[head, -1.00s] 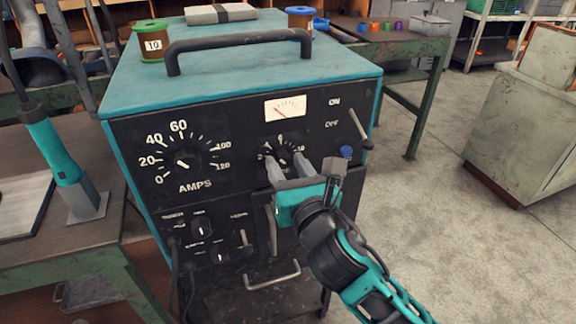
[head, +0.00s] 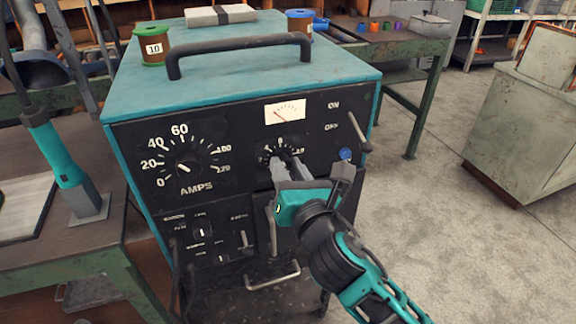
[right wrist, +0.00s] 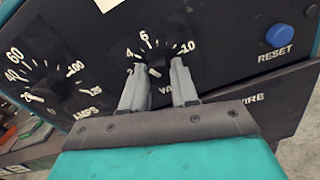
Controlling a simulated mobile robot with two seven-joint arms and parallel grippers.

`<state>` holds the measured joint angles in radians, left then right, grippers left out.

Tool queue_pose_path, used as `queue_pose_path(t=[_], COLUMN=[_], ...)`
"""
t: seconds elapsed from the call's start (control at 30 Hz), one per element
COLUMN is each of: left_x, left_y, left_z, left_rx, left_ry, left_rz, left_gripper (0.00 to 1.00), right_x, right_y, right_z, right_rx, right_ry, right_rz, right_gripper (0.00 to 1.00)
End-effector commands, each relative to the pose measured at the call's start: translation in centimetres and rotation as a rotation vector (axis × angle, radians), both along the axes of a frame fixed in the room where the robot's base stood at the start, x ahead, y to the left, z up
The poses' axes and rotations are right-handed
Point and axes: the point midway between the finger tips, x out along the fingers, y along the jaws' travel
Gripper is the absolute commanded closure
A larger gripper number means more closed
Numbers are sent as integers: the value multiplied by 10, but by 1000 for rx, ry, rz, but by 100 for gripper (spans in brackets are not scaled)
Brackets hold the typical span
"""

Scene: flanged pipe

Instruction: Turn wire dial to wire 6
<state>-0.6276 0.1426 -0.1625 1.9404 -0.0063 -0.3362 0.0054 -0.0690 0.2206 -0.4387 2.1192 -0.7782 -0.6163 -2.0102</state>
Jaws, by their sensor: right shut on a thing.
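The small numbered dial (head: 270,149) is on the black front panel of the teal welding machine, below the white meter. The right wrist view shows its scale (right wrist: 146,38) with 4, 6 and 10 readable. My right gripper (head: 288,160) is shut on the dial's dark knob, one grey finger on each side. In the right wrist view the fingertips (right wrist: 160,68) flank the knob from below. The fingers cover much of the knob, its pointer and the label under it, so I cannot tell its setting. My left gripper is not in view.
The larger AMPS dial (head: 183,168) is left of the gripper. A blue RESET button (right wrist: 279,35) and an ON/OFF lever (head: 360,132) are to the right. A green spool marked 10 (head: 153,46) and a blue spool (head: 300,20) stand on top.

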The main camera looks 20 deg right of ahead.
Motion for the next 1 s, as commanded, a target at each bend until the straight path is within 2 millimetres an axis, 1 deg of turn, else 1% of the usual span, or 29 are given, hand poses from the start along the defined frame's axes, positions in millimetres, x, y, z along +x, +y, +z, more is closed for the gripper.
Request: queue_pose_path(t=[0.03,0.1,0.5,0.8,1.0], left_x=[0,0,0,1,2], left_y=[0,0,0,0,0], left_z=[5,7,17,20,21], left_rx=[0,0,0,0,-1], left_ry=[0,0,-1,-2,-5], left_rz=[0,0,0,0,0], left_gripper=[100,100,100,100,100], right_x=[0,0,0,1,1], right_y=[0,0,-1,-1,-1], right_z=[3,2,2,2,2], right_rx=[38,96,387,498,517], right_ry=[0,4,11,13,13], right_rz=[0,-1,-1,-2,-1], right_gripper=[100,100,100,100,100])
